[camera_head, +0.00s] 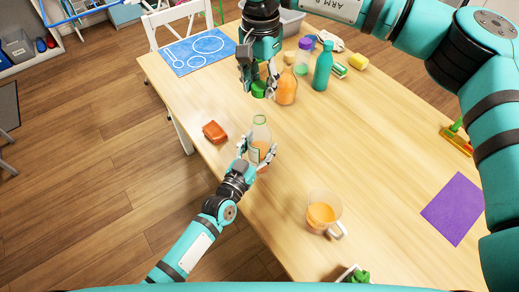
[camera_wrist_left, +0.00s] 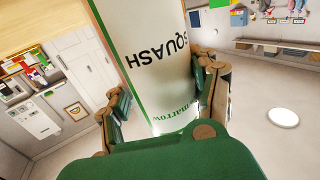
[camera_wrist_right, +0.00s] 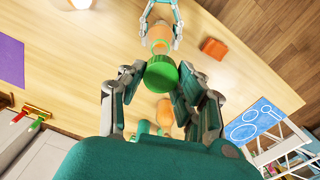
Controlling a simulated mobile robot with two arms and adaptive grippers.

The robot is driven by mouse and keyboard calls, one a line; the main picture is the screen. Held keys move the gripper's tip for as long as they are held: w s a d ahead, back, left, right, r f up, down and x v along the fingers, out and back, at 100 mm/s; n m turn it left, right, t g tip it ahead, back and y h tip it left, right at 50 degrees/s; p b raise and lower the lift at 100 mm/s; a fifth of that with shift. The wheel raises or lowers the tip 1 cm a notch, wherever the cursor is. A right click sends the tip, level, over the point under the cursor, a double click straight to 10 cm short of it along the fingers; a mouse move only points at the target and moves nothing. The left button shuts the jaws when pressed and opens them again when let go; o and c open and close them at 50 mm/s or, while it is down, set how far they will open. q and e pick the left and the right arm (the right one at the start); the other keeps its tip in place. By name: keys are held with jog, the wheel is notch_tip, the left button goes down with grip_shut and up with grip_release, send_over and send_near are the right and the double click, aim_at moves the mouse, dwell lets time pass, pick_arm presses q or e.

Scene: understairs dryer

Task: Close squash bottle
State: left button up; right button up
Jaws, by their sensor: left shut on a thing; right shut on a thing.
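The squash bottle (camera_head: 260,131) is clear, with a green-edged label and orange liquid low inside. It looks upright at the table's near-left side, and its top is open. My left gripper (camera_head: 257,158) is shut around its lower body. The bottle's "SQUASH" lettering fills the left wrist view (camera_wrist_left: 150,65). My right gripper (camera_head: 258,82) is shut on a green cap (camera_head: 259,90), held farther back than the bottle and apart from it. The cap also shows between the fingers in the right wrist view (camera_wrist_right: 160,70), with the bottle (camera_wrist_right: 159,34) beyond it.
An orange bottle (camera_head: 287,90) stands beside my right gripper, with a teal bottle (camera_head: 322,68) to its right. A red-brown wallet-like item (camera_head: 215,131) lies left of the squash bottle. A jug of orange drink (camera_head: 322,214) stands nearer. The wooden table (camera_head: 370,140) is clear at centre right.

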aim_at(260, 113)
jog(key=shift+f, duration=2.5)
jog(key=shift+s, duration=0.1)
jog(key=shift+f, duration=0.9)
jog(key=shift+f, duration=0.55)
